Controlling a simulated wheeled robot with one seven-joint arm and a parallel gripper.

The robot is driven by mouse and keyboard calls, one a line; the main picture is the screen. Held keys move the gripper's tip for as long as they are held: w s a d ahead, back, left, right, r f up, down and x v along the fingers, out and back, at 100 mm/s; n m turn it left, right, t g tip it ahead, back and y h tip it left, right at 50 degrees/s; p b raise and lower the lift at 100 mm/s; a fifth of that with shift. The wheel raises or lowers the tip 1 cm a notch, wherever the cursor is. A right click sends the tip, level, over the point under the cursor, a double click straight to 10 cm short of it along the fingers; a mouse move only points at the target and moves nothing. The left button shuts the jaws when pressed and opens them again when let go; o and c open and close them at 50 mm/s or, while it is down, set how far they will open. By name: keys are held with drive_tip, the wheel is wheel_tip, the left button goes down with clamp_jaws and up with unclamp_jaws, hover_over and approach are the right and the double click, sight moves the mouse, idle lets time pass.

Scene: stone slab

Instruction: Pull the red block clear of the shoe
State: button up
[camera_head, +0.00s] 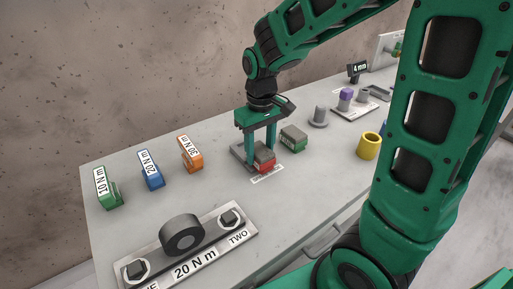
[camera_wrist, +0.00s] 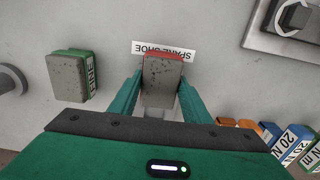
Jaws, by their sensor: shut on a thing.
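The red block (camera_head: 266,168) stands on the slab at a small grey plate, with a grey speckled piece (camera_head: 264,155) on top, which I take for the shoe. In the wrist view this grey piece (camera_wrist: 161,82) fills the space between the fingers, and only a strip of the red block (camera_wrist: 163,55) shows at its far end. My gripper (camera_head: 262,153) points down, one finger on each side of the pair; it also shows in the wrist view (camera_wrist: 160,92). It is shut on the red block; I cannot tell exactly how far down the fingers grip. The red and grey parts touch.
A SPARE SHOE label (camera_head: 268,175) lies in front. A green block with a grey top (camera_head: 293,138) stands close to the right. Green, blue and orange labelled blocks (camera_head: 151,170) stand left. A 20 N m fixture (camera_head: 190,245) lies front left, a yellow cup (camera_head: 370,146) right.

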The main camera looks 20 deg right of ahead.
sight(267, 155)
drive_tip(key=shift+s+d, duration=0.15)
drive_tip(key=shift+s, duration=0.6)
drive_tip(key=shift+s+d, duration=0.15)
drive_tip(key=shift+s, duration=0.55)
drive_tip(key=shift+s+d+r, duration=0.15)
drive_tip(key=shift+s+r, duration=0.6)
drive_tip(key=shift+s+d+r, duration=0.1)
drive_tip(key=shift+s+r, duration=0.65)
drive_tip(key=shift+s, duration=0.1)
